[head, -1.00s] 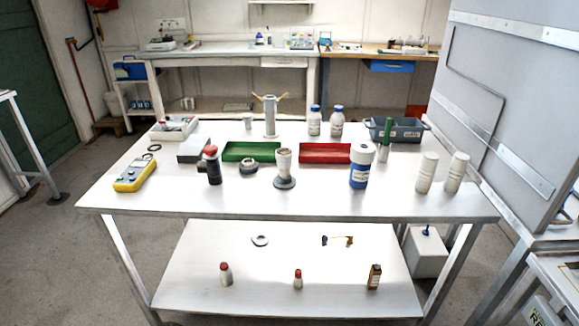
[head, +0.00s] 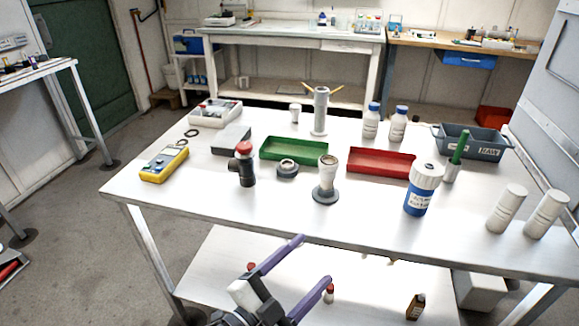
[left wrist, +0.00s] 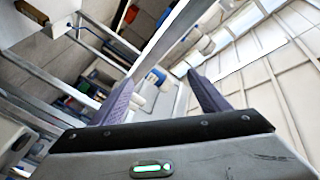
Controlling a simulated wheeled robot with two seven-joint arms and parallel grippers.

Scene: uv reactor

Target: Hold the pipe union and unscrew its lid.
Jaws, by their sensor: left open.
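A white-topped upright fitting on a round grey flange (head: 326,182) stands near the front middle of the table. A low grey ring-shaped fitting (head: 287,168) lies just left of it; I cannot tell for certain which is the pipe union. A dark fitting with a red cap (head: 244,163) stands further left. My left gripper (head: 314,260), with purple fingers, is open and empty in front of the table's front edge, apart from the fittings. In the left wrist view its open fingers (left wrist: 158,95) have nothing between them. My right gripper is not in view.
On the white table (head: 290,220) are a green tray (head: 293,150), a red tray (head: 380,163), a blue-white bottle (head: 423,188), a yellow meter (head: 165,164) and a grey bin (head: 470,140). The front strip is largely clear. A lower shelf (head: 220,265) holds small bottles.

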